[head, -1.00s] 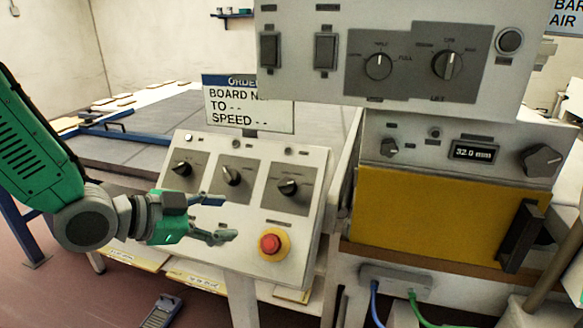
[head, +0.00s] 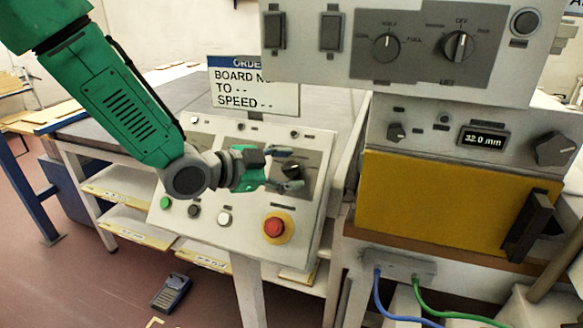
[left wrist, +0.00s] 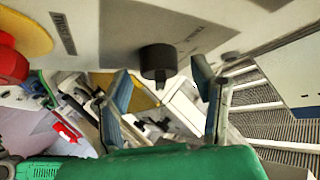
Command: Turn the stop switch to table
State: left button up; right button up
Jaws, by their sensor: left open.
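A sloped grey control panel (head: 255,236) carries rotary switches on dark plates. Its rightmost switch, a black knob (left wrist: 158,62), sits between the two spread fingers of my left gripper (left wrist: 163,82) in the left wrist view, with a gap on each side. In the head view my left gripper (head: 292,169) is open and empty in front of that knob's dark plate (head: 318,160) and partly covers the knob. I cannot read the plate's labels or the knob's setting, so I cannot confirm it is the stop switch. My right gripper is out of view.
A red mushroom button (head: 274,227) on a yellow ring lies just below the gripper. Green, black and white buttons line the panel's lower left. An order sign (head: 253,88) stands behind. A larger cabinet (head: 432,211) with a yellow front and more knobs stands right.

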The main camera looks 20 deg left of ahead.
pick_arm(q)
jog(key=shift+w+d+f, duration=0.15)
jog(key=shift+w+d, duration=0.2)
jog(key=shift+a, duration=0.4)
jog(key=c, duration=1.1)
jog(key=shift+c, duration=0.2)
jog(key=shift+o, duration=0.2)
